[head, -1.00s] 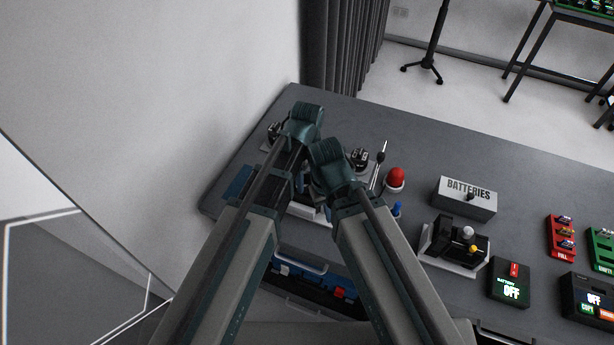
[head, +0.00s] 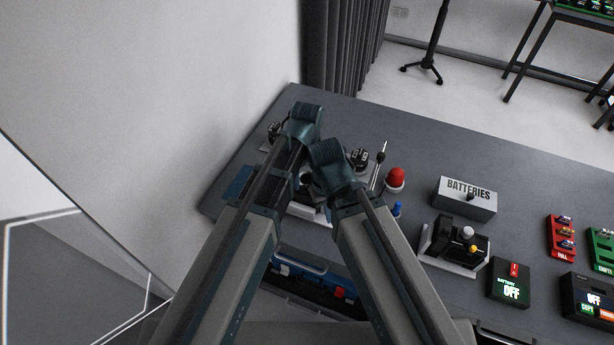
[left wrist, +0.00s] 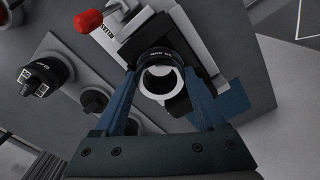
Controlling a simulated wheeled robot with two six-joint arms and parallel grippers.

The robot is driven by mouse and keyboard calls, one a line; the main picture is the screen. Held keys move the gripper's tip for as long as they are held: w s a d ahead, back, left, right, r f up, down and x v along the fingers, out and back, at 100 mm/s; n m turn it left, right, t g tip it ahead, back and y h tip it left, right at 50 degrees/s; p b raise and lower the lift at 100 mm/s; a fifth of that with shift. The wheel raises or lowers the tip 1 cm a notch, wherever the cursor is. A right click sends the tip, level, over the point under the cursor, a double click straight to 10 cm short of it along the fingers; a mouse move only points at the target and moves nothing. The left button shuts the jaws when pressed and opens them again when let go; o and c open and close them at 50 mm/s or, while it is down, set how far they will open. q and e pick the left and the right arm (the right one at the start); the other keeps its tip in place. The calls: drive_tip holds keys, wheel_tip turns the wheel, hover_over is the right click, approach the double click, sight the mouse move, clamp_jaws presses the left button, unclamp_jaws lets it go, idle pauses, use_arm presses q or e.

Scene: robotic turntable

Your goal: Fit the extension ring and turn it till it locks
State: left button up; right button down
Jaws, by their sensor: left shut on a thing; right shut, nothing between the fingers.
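My left gripper (left wrist: 161,88) is shut on a black extension ring (left wrist: 155,57) with small white lettering and a pale inner edge, seen in the left wrist view. Its blue fingers stand on either side of the ring. The ring lies in front of a black and white device (left wrist: 192,38); I cannot tell whether it is seated on it. In the head view, the left arm's end (head: 305,122) is the higher one, and the right arm's end (head: 330,165) is close beside it. The arms hide the fingertips there. My right gripper is shut and empty.
A red-tipped lever (left wrist: 88,21) and a black round part (left wrist: 42,77) on a light plate are near the ring. On the grey table are a red dome (head: 395,178), a batteries box (head: 465,197) and a black fixture (head: 455,240). The table's back middle is clear.

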use_arm(q)
drive_tip(key=o, duration=1.4)
drive_tip(key=shift+s, duration=0.15)
drive_tip(key=shift+c, duration=0.2)
wheel_tip(320, 180, up, 14)
drive_tip(key=p, duration=1.4)
drive_tip(key=shift+s+d+f, duration=0.1)
drive_tip(key=s+a+m, duration=0.3)
drive_tip(key=a, duration=0.5)
drive_tip(key=s+a+m, duration=0.3)
drive_tip(key=a+m, duration=0.1)
drive_tip(key=a, duration=0.5)
drive_tip(key=s+d+f+m+y+b, duration=0.1)
drive_tip(key=s+d+f+m+b, duration=0.2)
drive_tip(key=d+f+b, duration=0.7)
drive_tip(key=s, duration=0.2)
drive_tip(key=shift+s+d+m, duration=0.3)
drive_tip(key=shift+d, duration=0.1)
